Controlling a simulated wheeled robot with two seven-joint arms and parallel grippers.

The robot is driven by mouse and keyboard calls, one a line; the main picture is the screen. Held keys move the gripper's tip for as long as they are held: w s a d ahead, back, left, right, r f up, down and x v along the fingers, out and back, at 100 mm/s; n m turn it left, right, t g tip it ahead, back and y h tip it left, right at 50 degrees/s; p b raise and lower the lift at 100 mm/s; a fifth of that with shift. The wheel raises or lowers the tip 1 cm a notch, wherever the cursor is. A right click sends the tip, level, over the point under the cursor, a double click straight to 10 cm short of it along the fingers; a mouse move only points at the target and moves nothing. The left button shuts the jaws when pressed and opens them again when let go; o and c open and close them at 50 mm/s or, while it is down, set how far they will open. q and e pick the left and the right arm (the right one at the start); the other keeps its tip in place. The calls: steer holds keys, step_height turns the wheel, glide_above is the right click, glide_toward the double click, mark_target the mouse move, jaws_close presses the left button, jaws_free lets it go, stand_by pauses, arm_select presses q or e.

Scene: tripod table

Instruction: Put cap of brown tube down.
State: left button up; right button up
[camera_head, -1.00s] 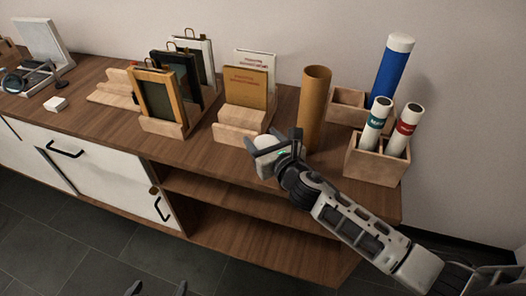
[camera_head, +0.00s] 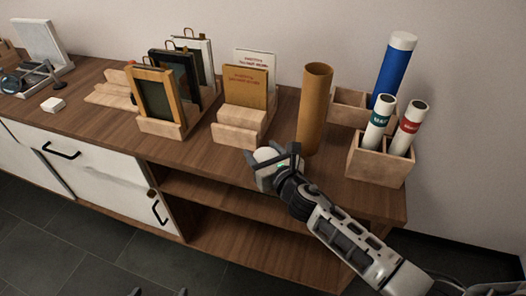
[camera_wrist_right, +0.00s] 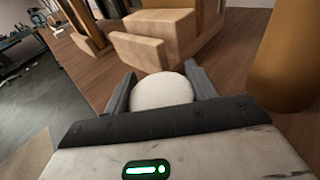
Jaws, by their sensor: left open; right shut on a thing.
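The brown tube (camera_head: 313,112) stands upright and open at the top on the wooden counter; its side also shows in the right wrist view (camera_wrist_right: 284,55). Its round white cap (camera_head: 265,155) is between the fingers of my right gripper (camera_head: 274,160), in front and left of the tube. The right wrist view shows the cap (camera_wrist_right: 163,91) held between both fingertips, over the counter near its front edge. I cannot tell whether the cap touches the counter. My left gripper (camera_head: 158,292) shows only its fingertips at the bottom edge, apart and empty.
A wooden holder (camera_head: 237,133) with books stands behind the cap, with framed boards (camera_head: 154,101) to its left. A wooden box (camera_head: 378,166) with two white tubes stands right, and a blue tube (camera_head: 391,72) behind it. The counter's front strip (camera_head: 215,163) is clear.

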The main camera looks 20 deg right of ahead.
steer(key=o, duration=1.1)
steer(key=shift+r, duration=0.25)
steer(key=shift+r+p, duration=0.5)
steer(key=shift+p, duration=0.2)
steer(key=v, duration=1.2)
steer(key=shift+f, duration=0.15)
